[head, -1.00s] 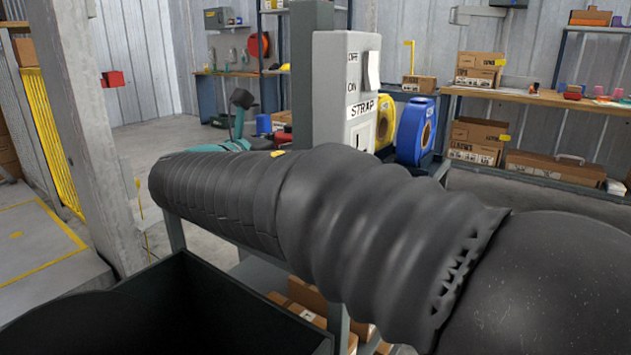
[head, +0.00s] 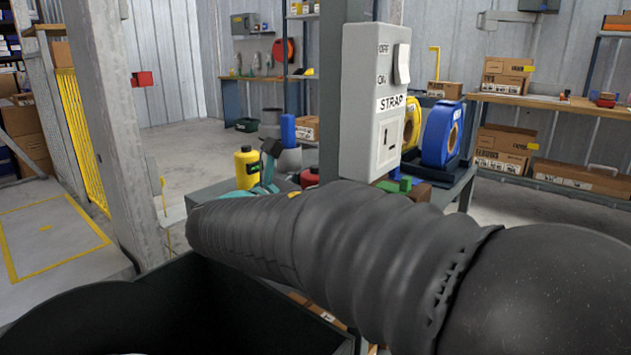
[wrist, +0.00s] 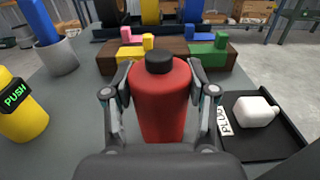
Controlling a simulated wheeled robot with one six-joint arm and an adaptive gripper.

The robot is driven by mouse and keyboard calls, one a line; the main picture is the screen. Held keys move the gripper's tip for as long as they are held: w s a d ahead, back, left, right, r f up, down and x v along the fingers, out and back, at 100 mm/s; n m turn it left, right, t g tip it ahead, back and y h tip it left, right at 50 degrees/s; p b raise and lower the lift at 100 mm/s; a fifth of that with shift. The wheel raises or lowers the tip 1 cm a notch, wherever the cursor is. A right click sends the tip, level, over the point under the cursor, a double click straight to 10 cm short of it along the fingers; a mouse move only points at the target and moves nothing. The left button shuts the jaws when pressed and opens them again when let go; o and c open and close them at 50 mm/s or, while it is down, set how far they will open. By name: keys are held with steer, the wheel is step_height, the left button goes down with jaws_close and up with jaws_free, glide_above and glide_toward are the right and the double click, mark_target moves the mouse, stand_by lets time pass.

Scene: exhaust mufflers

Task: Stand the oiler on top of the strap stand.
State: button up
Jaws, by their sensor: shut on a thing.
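My gripper (wrist: 160,92) is shut on a red bottle (wrist: 162,105) with a black cap, one finger on each side. The bottle looks upright in the wrist view; its base is hidden, so I cannot tell whether it touches the table. A bit of the red bottle (head: 309,177) shows behind my arm in the head view. No label names it as the oiler. The tall grey box labelled STRAP (head: 372,125), with an OFF/ON switch, stands upright behind my arm in the head view. Its flat top looks bare.
A yellow PUSH bottle (wrist: 20,105) and a grey cup (wrist: 60,58) holding a blue item stand left. A brown block (wrist: 165,60) with coloured pieces lies behind. Blue (head: 443,135) and yellow strap rolls stand beside the box.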

steer(key=o, duration=1.4)
steer(key=shift+f, duration=0.1)
steer(key=shift+c, duration=0.2)
steer(key=shift+s+a+r, duration=0.1)
steer(key=shift+r, duration=0.1)
steer(key=p+v, duration=0.1)
steer(key=v, duration=1)
steer(key=shift+s+a, duration=0.25)
steer(key=shift+s, duration=0.05)
